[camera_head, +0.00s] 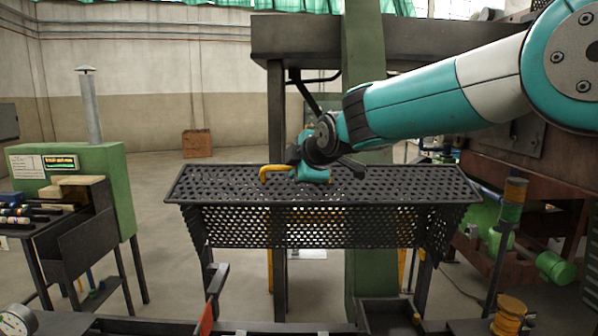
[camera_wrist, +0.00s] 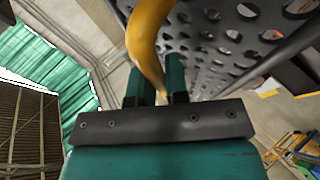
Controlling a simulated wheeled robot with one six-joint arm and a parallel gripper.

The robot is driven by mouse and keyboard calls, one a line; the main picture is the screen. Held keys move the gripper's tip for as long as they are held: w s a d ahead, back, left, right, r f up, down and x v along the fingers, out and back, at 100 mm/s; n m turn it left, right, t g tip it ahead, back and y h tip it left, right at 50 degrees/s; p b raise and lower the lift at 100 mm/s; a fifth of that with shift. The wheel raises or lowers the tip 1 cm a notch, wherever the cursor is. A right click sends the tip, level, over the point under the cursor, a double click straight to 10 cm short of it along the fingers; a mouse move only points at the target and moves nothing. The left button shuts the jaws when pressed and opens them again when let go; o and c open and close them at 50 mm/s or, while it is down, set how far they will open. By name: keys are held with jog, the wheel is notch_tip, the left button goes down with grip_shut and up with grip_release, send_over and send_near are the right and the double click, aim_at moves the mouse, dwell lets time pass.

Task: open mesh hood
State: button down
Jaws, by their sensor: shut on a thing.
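The mesh hood (camera_head: 330,225) is a dark perforated metal cover in the middle of the head view, with a broad top panel and a front panel sloping down below it. Its curved yellow handle (camera_head: 272,171) shows at the top panel, left of my gripper (camera_head: 294,173). In the wrist view the yellow handle (camera_wrist: 148,40) runs down between the two teal fingers of my gripper (camera_wrist: 158,82), which is shut on it. The perforated hood (camera_wrist: 215,50) fills the upper right there. The handle's joint to the hood is hidden.
A green cabinet (camera_head: 100,180) with a chimney pipe and a dark rack stand on the left. A green post (camera_head: 364,110) and dark beam rise behind the hood. Yellow-topped posts (camera_head: 513,195) and machinery crowd the right. Floor between cabinet and hood is clear.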

jog(key=shift+f, duration=0.2)
jog(key=c, duration=1.1)
grip_release()
jog(key=shift+s, duration=0.1)
jog(key=shift+r+b+v, duration=0.15)
jog(key=shift+b+v, duration=2)
jog(key=shift+v, duration=2.25)
jog(key=shift+r+b+v, duration=0.1)
jog(key=shift+b+v, duration=2)
jog(key=shift+v, duration=2.3)
jog(key=shift+f, duration=0.1)
